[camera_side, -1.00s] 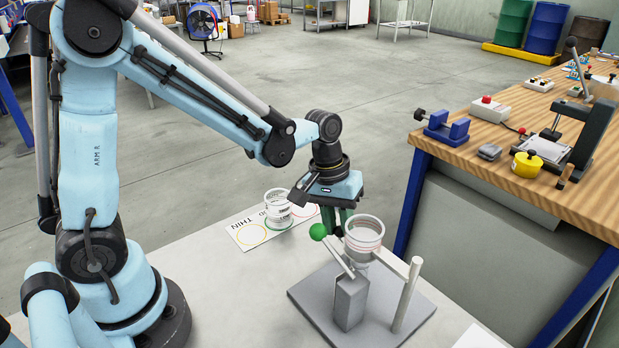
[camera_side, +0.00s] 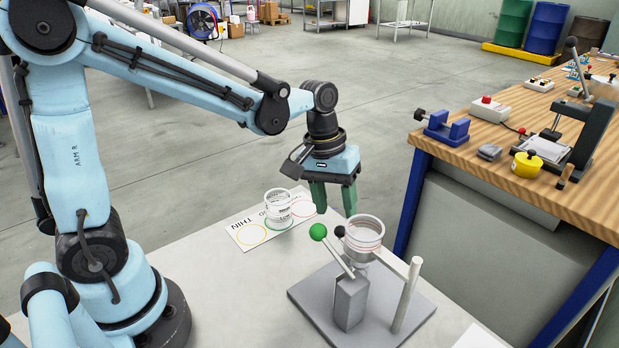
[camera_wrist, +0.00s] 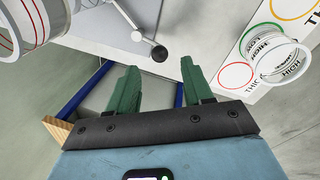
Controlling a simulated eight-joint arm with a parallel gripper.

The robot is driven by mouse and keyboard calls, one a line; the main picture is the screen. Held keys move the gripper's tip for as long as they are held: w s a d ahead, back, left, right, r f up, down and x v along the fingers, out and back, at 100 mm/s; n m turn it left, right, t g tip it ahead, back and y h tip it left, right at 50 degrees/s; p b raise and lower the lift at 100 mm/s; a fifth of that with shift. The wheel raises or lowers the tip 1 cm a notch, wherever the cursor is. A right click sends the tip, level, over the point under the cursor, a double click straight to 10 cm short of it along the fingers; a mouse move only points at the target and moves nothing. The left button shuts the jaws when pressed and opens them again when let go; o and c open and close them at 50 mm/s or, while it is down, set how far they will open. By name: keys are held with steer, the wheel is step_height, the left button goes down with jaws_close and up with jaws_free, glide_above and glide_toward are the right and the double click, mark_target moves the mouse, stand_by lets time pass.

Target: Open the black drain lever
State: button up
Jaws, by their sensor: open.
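The black drain lever's ball knob (camera_side: 338,231) shows at the left rim of the clear cup (camera_side: 364,236) on the grey stand (camera_side: 305,289). In the wrist view the black knob (camera_wrist: 159,53) ends a short metal rod just beyond my fingertips. My gripper (camera_side: 334,204) is above and behind the cup in the side view, with its green fingers pointing down, spread and empty. The fingers also show apart in the wrist view (camera_wrist: 159,68), clear of the knob. A second lever with a green ball (camera_side: 318,232) rises left of the cup. The black lever's pivot is hidden in the side view.
A second clear cup (camera_side: 278,204) with printed marks stands on a white card (camera_side: 242,231) with coloured rings. A light post (camera_side: 407,296) rises at the stand's right. A wooden workbench (camera_side: 470,168) with tools stands at the right. The table's left part is clear.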

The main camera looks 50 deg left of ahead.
step_height(320, 180, up, 7)
steer(key=a, duration=0.1)
steer(key=shift+s+a, duration=0.15)
steer(key=shift+s, duration=0.15)
steer(key=shift+s, duration=0.1)
steer(key=s+a+f+m+t+y, duration=0.2)
steer(key=s+a+m+t, duration=0.1)
steer(key=s+m+t, duration=0.2)
steer(key=shift+s+a+t, duration=0.25)
steer(key=shift+s+t, duration=0.35)
steer(key=shift+s, duration=0.35)
steer(key=shift+f, duration=0.1)
